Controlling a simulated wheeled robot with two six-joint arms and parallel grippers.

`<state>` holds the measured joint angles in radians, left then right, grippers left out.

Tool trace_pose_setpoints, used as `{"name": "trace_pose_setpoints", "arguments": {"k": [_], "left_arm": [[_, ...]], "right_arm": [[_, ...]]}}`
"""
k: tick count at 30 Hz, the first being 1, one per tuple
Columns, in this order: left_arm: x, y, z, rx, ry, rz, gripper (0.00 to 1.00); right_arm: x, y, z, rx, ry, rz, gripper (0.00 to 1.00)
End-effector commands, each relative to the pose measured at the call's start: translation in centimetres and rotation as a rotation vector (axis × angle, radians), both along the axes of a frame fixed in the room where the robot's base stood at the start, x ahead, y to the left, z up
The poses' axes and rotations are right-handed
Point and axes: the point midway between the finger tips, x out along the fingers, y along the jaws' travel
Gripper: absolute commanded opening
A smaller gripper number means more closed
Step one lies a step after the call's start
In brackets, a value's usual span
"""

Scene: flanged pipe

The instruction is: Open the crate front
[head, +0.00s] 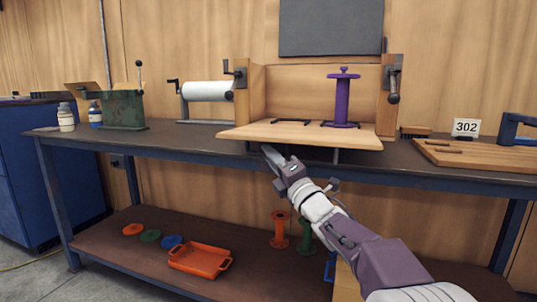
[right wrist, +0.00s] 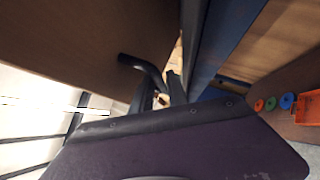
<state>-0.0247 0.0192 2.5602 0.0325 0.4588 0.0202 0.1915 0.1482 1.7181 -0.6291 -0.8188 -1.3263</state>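The wooden crate stands on the workbench, with its left side wall (head: 257,92) and back panel (head: 312,88) showing. Its front (head: 300,133) is folded down and lies about flat, reaching past the bench's front edge. A purple flanged pipe (head: 342,100) stands upright inside. My right gripper (head: 270,152) is just below the lowered front's outer edge, left of its middle. In the right wrist view the wood panel (right wrist: 90,40) is close, with a dark bent bar (right wrist: 143,68) beside my fingers (right wrist: 165,95). Whether they hold it is unclear. My left gripper is out of view.
Clamps with handles (head: 393,85) flank the crate. A paper roll (head: 207,91) and green machine (head: 122,108) stand left; a wooden board (head: 480,153) and 302 sign (head: 466,127) right. The lower shelf holds an orange tray (head: 200,260), discs and more flanged pipes (head: 280,230).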

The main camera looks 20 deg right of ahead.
Motion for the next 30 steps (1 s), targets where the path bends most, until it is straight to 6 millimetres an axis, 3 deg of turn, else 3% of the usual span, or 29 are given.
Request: {"name": "trace_pose_setpoints", "arguments": {"k": [4,11,12,14,30], "left_arm": [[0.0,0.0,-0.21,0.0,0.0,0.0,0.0],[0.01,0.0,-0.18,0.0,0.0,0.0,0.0],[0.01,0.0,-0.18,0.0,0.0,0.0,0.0],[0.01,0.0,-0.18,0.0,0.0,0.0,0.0],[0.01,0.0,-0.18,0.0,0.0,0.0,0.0]], "right_arm": [[1.04,0.35,0.38,0.002,0.001,0.001,0.19],[1.19,0.36,0.47,0.002,0.001,0.0,0.19],[1.19,0.35,0.46,0.002,0.001,0.0,0.17],[1.18,0.34,0.46,0.002,0.001,0.0,0.0],[1.15,0.34,0.45,0.002,0.001,0.0,0.0]]}}
